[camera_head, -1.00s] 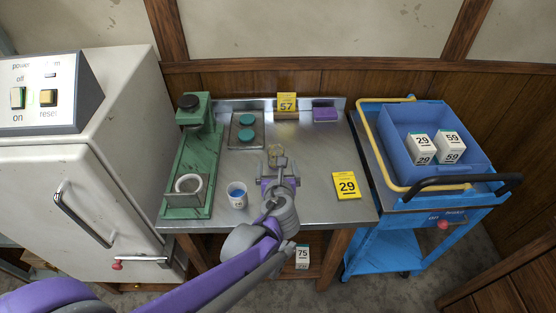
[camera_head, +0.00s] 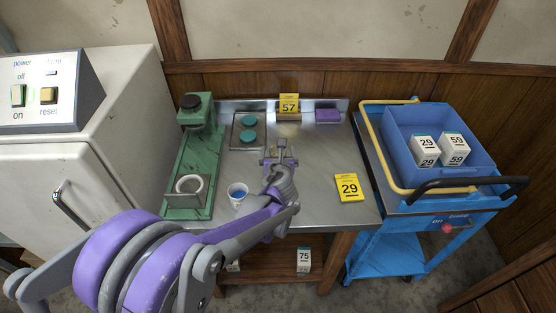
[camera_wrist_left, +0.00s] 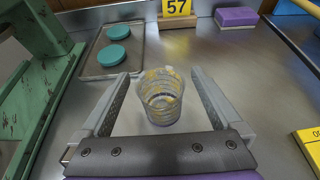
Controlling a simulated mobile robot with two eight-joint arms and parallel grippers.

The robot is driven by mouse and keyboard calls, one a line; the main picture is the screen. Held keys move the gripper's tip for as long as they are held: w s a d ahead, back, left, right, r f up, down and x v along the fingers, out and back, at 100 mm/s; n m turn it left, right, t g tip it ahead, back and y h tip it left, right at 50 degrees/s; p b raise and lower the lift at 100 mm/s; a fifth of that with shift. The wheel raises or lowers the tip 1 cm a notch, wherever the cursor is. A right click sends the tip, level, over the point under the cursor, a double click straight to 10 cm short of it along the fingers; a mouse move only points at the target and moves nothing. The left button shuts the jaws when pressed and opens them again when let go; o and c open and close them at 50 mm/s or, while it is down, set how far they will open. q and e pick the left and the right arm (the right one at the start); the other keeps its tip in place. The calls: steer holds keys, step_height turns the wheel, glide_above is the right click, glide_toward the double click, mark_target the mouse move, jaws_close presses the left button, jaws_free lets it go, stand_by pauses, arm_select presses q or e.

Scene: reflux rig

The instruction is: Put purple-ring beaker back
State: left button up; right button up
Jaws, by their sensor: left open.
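A clear glass beaker (camera_wrist_left: 160,95) with yellowish stains stands upright on the metal table in the left wrist view. My left gripper (camera_wrist_left: 161,76) is open, with one finger on each side of the beaker and visible gaps between. In the head view the left gripper (camera_head: 281,153) is over the middle of the table, and the beaker is hard to make out there. A white cup with blue inside (camera_head: 238,195) stands to its left. My right gripper is not in view.
A green stand (camera_head: 190,160) with a white ring is at the left. Two teal discs (camera_head: 249,137) lie on a grey plate behind. A blue cart (camera_head: 398,215) holds a bin with boxes.

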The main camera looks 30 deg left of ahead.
arm_select(q)
jaws_close()
steer(key=shift+r, duration=0.15)
